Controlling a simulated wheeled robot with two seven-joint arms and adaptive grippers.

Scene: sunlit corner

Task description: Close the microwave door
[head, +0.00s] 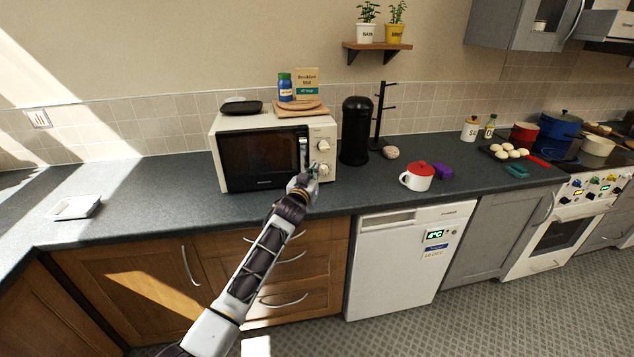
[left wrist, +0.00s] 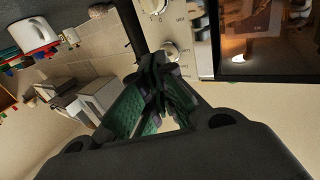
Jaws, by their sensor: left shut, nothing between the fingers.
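The cream microwave (head: 228,122) stands on the dark counter. Its dark-windowed door (head: 258,158) looks flush with the front, or very nearly so; a small gap cannot be ruled out. The upright door handle (head: 303,150) is beside the control panel with two knobs. My left gripper (head: 312,176) is shut and empty in front of the lower part of the control panel, near the lower knob. In the left wrist view its fingertips (left wrist: 160,66) point at the panel by a knob (left wrist: 170,51), with the dark door (left wrist: 265,50) to the right. Contact cannot be told. My right gripper is not in view.
Counter left of the microwave is mostly clear.

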